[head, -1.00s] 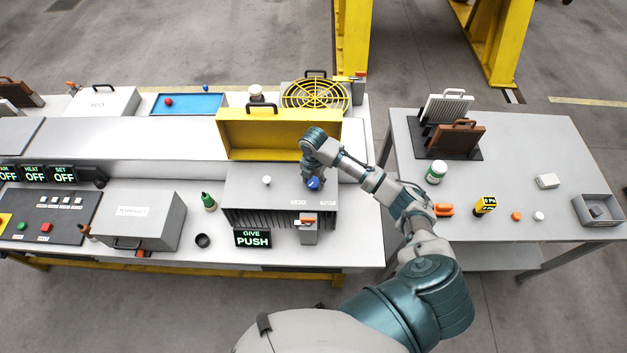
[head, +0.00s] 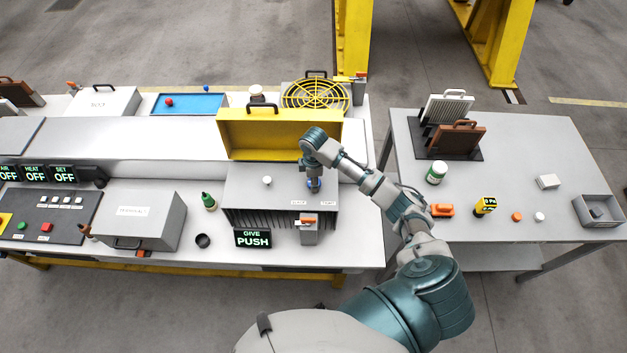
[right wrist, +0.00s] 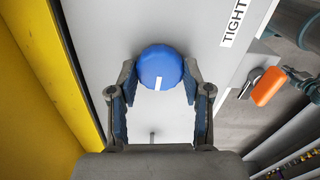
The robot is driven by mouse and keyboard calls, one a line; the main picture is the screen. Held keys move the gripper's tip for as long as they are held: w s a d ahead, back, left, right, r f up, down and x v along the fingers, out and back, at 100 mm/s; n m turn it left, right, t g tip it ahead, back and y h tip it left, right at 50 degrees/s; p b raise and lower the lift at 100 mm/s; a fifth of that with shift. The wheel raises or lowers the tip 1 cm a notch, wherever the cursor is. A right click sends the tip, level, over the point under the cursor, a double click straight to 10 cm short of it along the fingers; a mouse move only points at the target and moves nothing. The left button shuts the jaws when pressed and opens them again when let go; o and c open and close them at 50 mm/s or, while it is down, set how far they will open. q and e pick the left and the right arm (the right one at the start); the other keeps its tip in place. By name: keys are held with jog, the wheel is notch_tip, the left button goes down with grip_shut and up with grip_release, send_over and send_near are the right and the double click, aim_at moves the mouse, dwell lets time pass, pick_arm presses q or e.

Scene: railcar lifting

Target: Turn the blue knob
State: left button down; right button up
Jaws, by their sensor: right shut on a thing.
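The blue knob (head: 314,184) is on top of the grey ribbed box (head: 252,198), near its right end. In the right wrist view the round knob (right wrist: 160,66) shows a short white mark on its lower part, pointing down and slightly left. My right gripper (head: 314,177) reaches down over the box from above and is shut on the blue knob. In the right wrist view, the two fingertips of the gripper (right wrist: 154,80) are on either side of the knob. A "TIGHT" label (right wrist: 234,22) is on the box beside it. My left gripper is not in view.
A yellow open box (head: 230,140) stands right behind the grey box. A lever with an orange handle (head: 307,222) and a "GIVE PUSH" display (head: 253,238) are in front. A second table (head: 520,150) with small items is at the right.

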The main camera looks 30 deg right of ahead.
jog(key=m, duration=0.7)
jog(key=shift+f, duration=0.15)
jog(key=m, duration=0.6)
jog(key=shift+m, duration=0.4)
jog(key=m, duration=0.7)
jog(key=shift+s, duration=0.1)
jog(key=m, duration=0.3)
jog(key=shift+m, duration=0.4)
jog(key=m, duration=0.3)
jog(key=shift+m, duration=0.3)
jog(key=m, duration=0.4)
jog(key=shift+m, duration=0.3)
jog(key=m, duration=0.9)
jog(key=shift+m, duration=2.3)
